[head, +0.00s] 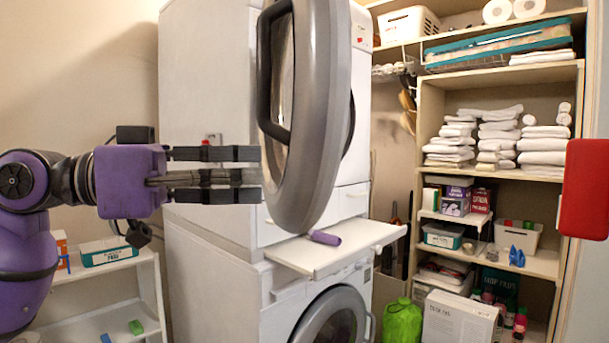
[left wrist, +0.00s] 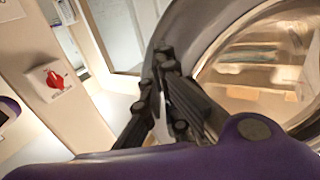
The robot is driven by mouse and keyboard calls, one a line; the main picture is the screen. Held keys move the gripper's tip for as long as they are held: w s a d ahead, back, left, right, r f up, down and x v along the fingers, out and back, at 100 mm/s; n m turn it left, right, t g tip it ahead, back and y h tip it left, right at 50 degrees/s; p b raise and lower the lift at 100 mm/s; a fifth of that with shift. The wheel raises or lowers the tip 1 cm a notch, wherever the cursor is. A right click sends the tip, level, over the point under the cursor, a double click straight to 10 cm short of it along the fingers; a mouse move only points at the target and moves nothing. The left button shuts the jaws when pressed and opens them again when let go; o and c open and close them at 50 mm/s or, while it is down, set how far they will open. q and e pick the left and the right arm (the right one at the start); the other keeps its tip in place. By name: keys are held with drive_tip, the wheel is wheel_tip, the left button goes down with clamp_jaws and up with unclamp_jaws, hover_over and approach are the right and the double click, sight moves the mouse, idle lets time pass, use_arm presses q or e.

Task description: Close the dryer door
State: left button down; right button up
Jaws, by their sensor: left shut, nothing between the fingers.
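The dryer (head: 210,75) is the white upper machine in the head view. Its round grey-rimmed door (head: 325,110) stands open, swung out toward me, with a dark handle (head: 264,85) on its left side. My left gripper (head: 258,175) is shut and empty, its fingertips at the left edge of the door's rim; I cannot tell whether they touch. In the left wrist view, the fingers (left wrist: 158,75) are in front of the grey door rim (left wrist: 205,20), with the door's glass (left wrist: 265,65) to the right. My right gripper is not in view.
A washing machine (head: 215,275) stands below, with a pulled-out white shelf (head: 335,252) between the machines bearing a purple cylinder (head: 325,238). Towel shelves (head: 428,110) stand at the right. A low white rack (head: 110,268) is at the left. A red block (head: 585,188) is near the right edge.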

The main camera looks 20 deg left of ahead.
sight(297, 173)
use_arm(q)
drive_tip(key=shift+x, duration=1.5)
drive_tip(key=shift+w, duration=0.15)
